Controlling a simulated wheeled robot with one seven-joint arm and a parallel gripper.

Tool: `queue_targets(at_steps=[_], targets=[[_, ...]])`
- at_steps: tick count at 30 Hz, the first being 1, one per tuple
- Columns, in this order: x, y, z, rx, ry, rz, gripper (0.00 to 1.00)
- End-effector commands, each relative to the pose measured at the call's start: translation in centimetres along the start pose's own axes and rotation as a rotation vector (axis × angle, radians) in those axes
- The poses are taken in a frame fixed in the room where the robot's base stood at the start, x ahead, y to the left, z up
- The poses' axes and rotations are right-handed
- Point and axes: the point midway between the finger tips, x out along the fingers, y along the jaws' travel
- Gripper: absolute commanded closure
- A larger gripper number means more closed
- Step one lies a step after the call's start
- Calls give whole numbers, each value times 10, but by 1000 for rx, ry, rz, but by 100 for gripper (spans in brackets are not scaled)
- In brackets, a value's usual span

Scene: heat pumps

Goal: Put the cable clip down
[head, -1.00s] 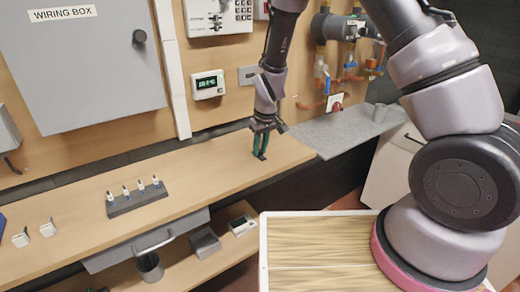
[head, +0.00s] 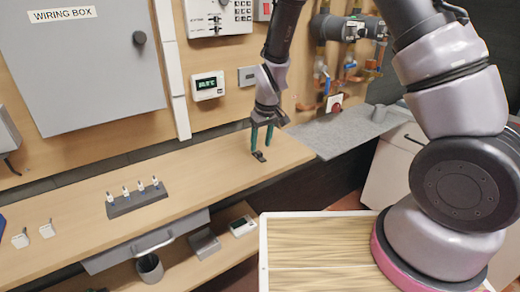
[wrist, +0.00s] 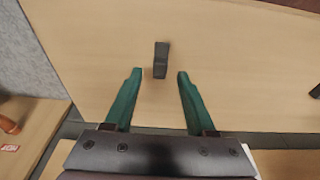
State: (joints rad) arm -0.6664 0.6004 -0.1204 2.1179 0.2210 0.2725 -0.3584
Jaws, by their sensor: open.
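The cable clip (head: 259,156) is a small dark piece lying on the wooden bench top near its right end. In the wrist view the clip (wrist: 161,59) lies on the bare wood, just beyond and between my fingertips. My gripper (head: 262,138) is above the clip, pointing down, with its green fingers apart. In the wrist view my gripper (wrist: 158,76) is open and empty, and neither finger touches the clip.
The wooden bench (head: 180,170) is clear around the clip. A dark rack (head: 137,198) with several small upright pieces stands further left, near two white pieces (head: 34,236). A grey slab (head: 345,132) adjoins the bench's right end. A thermostat (head: 208,86) hangs on the wall behind.

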Motion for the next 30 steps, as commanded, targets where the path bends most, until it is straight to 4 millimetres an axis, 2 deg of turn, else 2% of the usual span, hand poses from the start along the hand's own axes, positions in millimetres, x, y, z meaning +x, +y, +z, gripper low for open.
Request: queue_targets(at_steps=[3, 9, 13, 20, 23, 26, 30], targets=[[-29, -1, -1, -1, 5, 0, 44], [-67, -1, -1, -1, 4, 0, 44], [-81, 0, 0, -1, 2, 0, 44], [-89, 1, 0, 5, 2, -1, 44], [-106, 10, 1, 44, 19, -8, 44], [-144, 29, 6, 128, 57, -23, 44], [-216, 62, 29, 296, 133, -47, 44]])
